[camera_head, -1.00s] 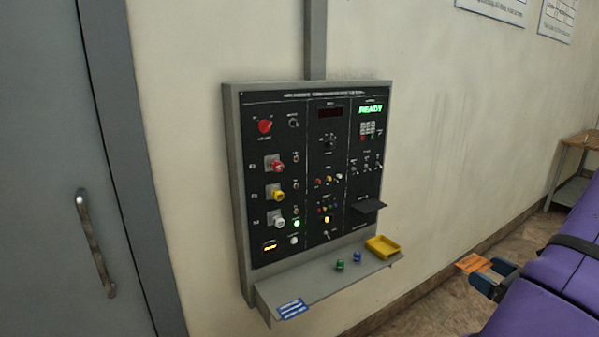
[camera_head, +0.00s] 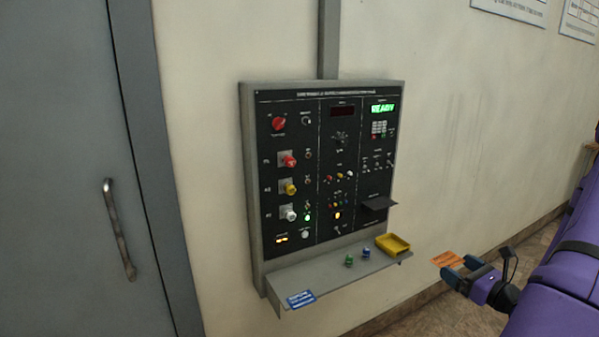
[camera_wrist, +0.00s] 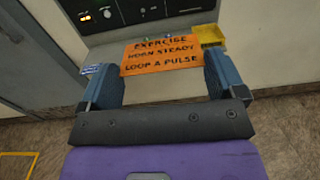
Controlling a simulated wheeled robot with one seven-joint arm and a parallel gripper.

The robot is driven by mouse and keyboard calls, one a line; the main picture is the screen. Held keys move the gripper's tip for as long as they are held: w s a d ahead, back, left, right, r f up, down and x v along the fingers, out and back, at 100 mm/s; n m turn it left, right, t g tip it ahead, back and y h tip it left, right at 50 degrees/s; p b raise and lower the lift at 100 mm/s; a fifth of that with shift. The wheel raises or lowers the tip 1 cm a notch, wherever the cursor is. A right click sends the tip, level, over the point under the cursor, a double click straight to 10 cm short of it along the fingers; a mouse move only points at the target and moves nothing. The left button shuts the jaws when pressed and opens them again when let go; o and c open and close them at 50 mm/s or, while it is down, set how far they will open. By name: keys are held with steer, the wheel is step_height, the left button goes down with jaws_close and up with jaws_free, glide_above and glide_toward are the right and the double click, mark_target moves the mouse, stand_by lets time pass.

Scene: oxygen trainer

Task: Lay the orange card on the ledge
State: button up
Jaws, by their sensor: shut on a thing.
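The orange card (camera_head: 447,259) is held out flat at the tips of my gripper (camera_head: 460,268), to the right of the ledge in the head view. In the wrist view the card (camera_wrist: 160,53) shows black lettering and sits between the two blue fingers of my gripper (camera_wrist: 164,75), which are shut on it. The grey ledge (camera_head: 325,283) juts from the bottom of the wall panel. The card is apart from the ledge in the head view. In the wrist view it covers part of the ledge (camera_wrist: 108,52).
On the ledge are a blue-and-white card (camera_head: 300,299) at the left end, a green knob-like piece (camera_head: 349,260), a blue one (camera_head: 366,253) and a yellow tray (camera_head: 392,244) at the right. The ledge's middle front is bare. A small dark shelf (camera_head: 378,203) juts out above.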

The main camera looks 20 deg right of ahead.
steer(key=w+a+f, duration=0.4)
steer(key=w+a, duration=0.3)
steer(key=w, duration=0.3)
steer(key=shift+m+h, duration=0.4)
steer(key=shift+h, duration=0.2)
steer(key=w+a+f, duration=0.2)
steer(key=w+a, duration=0.2)
steer(key=a, duration=0.4)
steer(key=w+a+f, duration=0.2)
steer(key=w+a, duration=0.3)
steer(key=a, duration=0.3)
steer(key=w+a+f, duration=0.3)
steer(key=w+a, duration=0.1)
steer(key=a, duration=0.4)
steer(key=shift+w, duration=0.3)
steer(key=shift+a, duration=0.5)
steer(key=shift+d, duration=0.1)
